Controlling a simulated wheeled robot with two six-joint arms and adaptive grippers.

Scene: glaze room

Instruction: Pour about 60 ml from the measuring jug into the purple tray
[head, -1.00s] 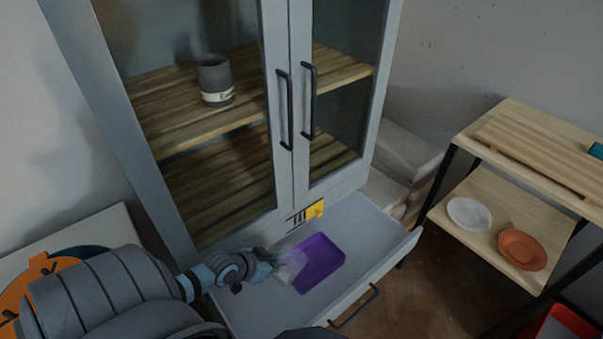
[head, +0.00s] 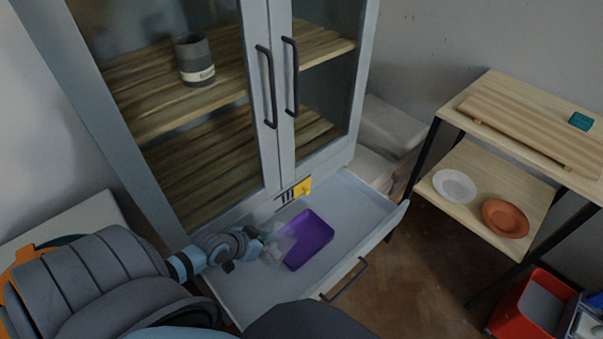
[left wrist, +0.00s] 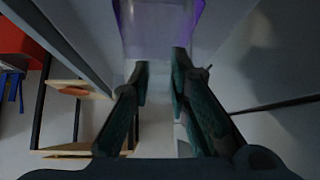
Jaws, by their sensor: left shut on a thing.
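The purple tray (head: 318,231) lies in the open drawer at the base of the cabinet. My left gripper (head: 265,241) is at the tray's left side, shut on the clear measuring jug (head: 281,248). The jug is a faint see-through shape overlapping the tray's left edge in the head view; its exact tilt and the liquid level cannot be told. In the left wrist view the gripper's fingers (left wrist: 160,82) hold the jug (left wrist: 158,38), with purple showing through and around it. My right gripper is not in view.
The open drawer (head: 372,205) has bare floor around the tray. Above stand glass cabinet doors with black handles and a dark mug (head: 193,60). To the right, a wooden shelf unit holds a white plate (head: 454,186) and an orange plate (head: 505,218); a red bin (head: 528,300) stands below.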

